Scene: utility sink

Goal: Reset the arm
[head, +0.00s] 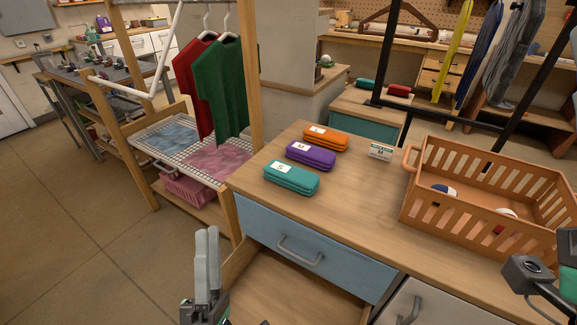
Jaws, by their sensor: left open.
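My left gripper (207,236) is at the bottom left of the head view, pointing up. Its two grey fingers look close together from this angle, with nothing visible between them. It is in front of the wooden counter, left of an open wooden drawer or compartment (290,292) below a blue drawer front (305,250). A dark camera-like part of my right arm shows at the lower right edge. The right gripper's fingers are outside the picture.
An orange slatted crate (480,225) holds small items at right. Red (191,70) and green (219,90) shirts hang above a mesh shelf (160,157). The left floor is clear.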

